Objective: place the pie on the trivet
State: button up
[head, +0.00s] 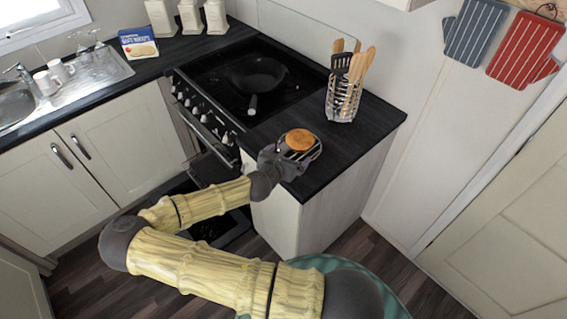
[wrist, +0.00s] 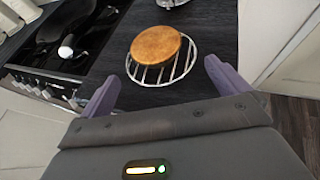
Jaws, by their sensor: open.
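The pie (head: 299,139) is round and golden brown. It rests on the round wire trivet (head: 313,153) on the dark worktop right of the stove. In the wrist view the pie (wrist: 156,45) covers the upper part of the trivet (wrist: 160,73), whose bars show below and right of it. The pie looks slightly tilted; I cannot tell whether it sits fully inside the rim. My gripper (head: 285,162) is at the worktop's front edge, just short of the trivet. In the wrist view my gripper (wrist: 160,84) is open, its purple fingers apart and clear of the pie.
A wire utensil holder (head: 343,100) stands behind the trivet. A black pan (head: 256,76) sits on the stove (head: 230,70) to the left. Bare worktop (head: 365,122) lies right of the trivet. The oven door (head: 208,168) hangs open below the stove.

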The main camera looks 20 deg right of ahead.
jog(key=s+f+m+g, duration=0.1)
jog(key=s+m, duration=0.1)
jog(key=s+d+f+m+g, duration=0.1)
jog(key=s+m+g, duration=0.1)
jog(key=m, duration=0.1)
jog(key=s+d+f+m+g+y, duration=0.1)
jog(key=s+m, duration=0.1)
jog(key=m, duration=0.1)
jog(key=shift+s+f, duration=0.3)
jog(key=s+a+m+g+y, duration=0.3)
jog(key=s+a+m, duration=0.15)
jog(key=m, duration=0.25)
jog(key=s+a+r+m+y, duration=0.2)
jog(key=r+m, duration=0.3)
jog(key=r, duration=0.4)
jog(key=s+a+r+m+y, duration=0.3)
jog(key=s+a+r+m, duration=0.2)
jog(key=r, duration=0.3)
jog(key=shift+r+m+t+y, duration=0.3)
jog(key=shift+r+m, duration=0.1)
jog(key=shift+m, duration=0.2)
jog(key=shift+c, duration=0.2)
